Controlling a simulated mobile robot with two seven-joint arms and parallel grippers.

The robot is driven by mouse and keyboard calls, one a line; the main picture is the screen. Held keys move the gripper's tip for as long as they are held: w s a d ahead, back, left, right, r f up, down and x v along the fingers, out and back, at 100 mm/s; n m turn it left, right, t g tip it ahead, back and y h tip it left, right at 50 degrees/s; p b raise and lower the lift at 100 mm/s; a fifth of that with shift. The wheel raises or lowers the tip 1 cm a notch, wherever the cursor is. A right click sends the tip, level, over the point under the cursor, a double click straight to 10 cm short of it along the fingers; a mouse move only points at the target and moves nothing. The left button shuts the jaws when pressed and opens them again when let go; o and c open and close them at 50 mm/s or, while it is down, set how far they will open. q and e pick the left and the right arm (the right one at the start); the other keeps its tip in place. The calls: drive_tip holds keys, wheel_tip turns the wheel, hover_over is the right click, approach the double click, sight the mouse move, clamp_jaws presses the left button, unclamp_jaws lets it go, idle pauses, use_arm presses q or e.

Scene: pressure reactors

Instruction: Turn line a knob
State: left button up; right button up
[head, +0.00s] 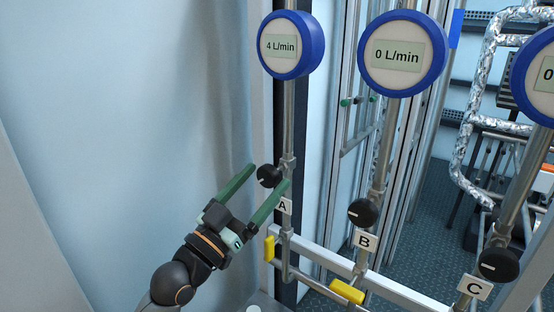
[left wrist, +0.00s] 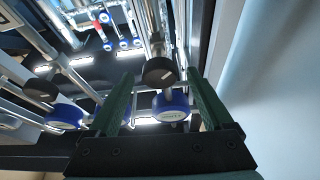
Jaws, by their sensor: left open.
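The line A knob (head: 268,176) is a round black knob with a white mark on the pipe above the label A (head: 284,206). The gauge above it (head: 290,45) has a blue rim and reads 4 L/min. My left gripper (head: 269,174) is open, its two green fingers reaching towards the knob, one on each side of it in the head view. In the left wrist view the knob (left wrist: 159,71) shows ahead of and between the green fingers (left wrist: 160,90), with a visible gap to each finger. I cannot tell the exact depth between fingertips and knob. My right gripper is not in view.
Knobs B (head: 362,212) and C (head: 498,265) sit on pipes to the right. The B gauge (head: 397,54) reads 0 L/min. Yellow handles (head: 347,291) sit low near the white rail (head: 385,285). A pale blue wall (head: 130,110) is at the left.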

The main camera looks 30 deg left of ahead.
use_arm(q)
drive_tip(key=shift+p+x, duration=0.6)
drive_tip(key=shift+x, duration=2)
